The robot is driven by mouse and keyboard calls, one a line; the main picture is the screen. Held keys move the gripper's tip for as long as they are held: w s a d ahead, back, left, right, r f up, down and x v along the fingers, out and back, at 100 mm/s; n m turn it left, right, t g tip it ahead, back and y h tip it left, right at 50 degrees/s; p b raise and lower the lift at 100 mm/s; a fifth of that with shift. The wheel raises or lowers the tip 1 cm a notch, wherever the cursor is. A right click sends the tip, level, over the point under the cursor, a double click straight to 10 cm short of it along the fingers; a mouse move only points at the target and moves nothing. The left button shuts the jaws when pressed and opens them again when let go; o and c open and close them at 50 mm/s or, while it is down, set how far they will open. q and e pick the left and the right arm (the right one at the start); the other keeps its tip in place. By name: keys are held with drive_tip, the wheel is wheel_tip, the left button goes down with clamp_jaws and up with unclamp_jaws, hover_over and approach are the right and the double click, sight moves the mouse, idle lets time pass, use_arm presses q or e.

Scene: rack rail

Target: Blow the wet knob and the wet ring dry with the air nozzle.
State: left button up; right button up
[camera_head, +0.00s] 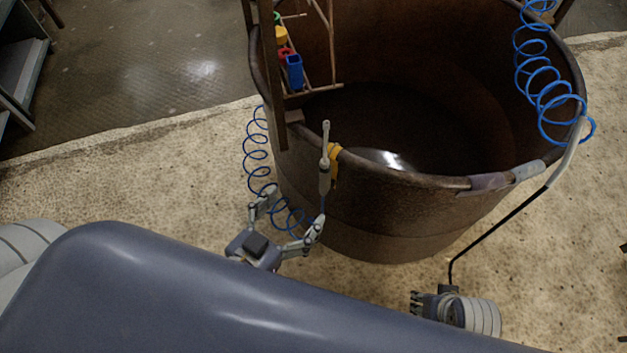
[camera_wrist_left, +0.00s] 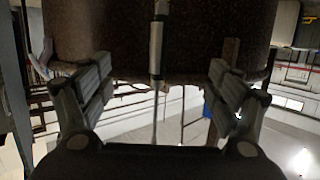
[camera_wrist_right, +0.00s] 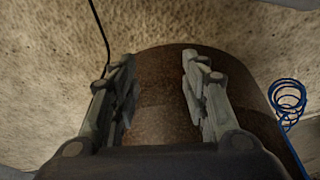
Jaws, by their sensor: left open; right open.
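A slim grey air nozzle (camera_head: 325,175) stands upright at the near rim of a large brown tub, by a yellow holder (camera_head: 334,160). My left gripper (camera_head: 296,208) is open just below and left of it. In the left wrist view a grey rod (camera_wrist_left: 156,50), apparently the nozzle, shows between the open fingers (camera_wrist_left: 157,75), not gripped. My right gripper (camera_head: 418,303) is low at the right, open and empty; in the right wrist view its fingers (camera_wrist_right: 160,60) frame the tub wall. Small yellow (camera_head: 281,36), red and blue (camera_head: 294,73) pieces sit on a rack; I cannot tell the knob or ring.
The brown tub (camera_head: 390,215) fills the middle. A blue coiled hose (camera_head: 256,155) hangs left of it, near my left gripper. Another blue coil (camera_head: 545,85) hangs at the right, beside a grey-ended black rod (camera_head: 500,228). Pale floor (camera_head: 130,185) is clear at the left.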

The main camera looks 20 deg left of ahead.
sight(320, 182)
use_arm(q)
drive_tip(key=p+x, duration=0.3)
drive_tip(key=x, duration=0.3)
drive_tip(key=shift+w+r, duration=0.1)
drive_tip(key=shift+r, duration=0.1)
drive_tip(key=x, duration=0.4)
drive_tip(key=shift+w+d+f+p, duration=0.1)
drive_tip(key=shift+w+f+p, duration=0.1)
drive_tip(key=shift+p, duration=0.1)
drive_tip(key=shift+w+d+f, duration=0.15)
drive_tip(key=shift+w+f, duration=0.05)
drive_tip(key=shift+w, duration=0.35)
use_arm(e)
drive_tip(key=s+f, duration=0.3)
drive_tip(key=f, duration=1)
drive_tip(key=shift+s+d+g, duration=0.2)
drive_tip(key=shift+s+g, duration=0.15)
drive_tip(key=shift+g, duration=0.05)
use_arm(q)
clamp_jaws()
drive_tip(key=shift+r, duration=0.2)
use_arm(e)
drive_tip(key=shift+r, duration=0.1)
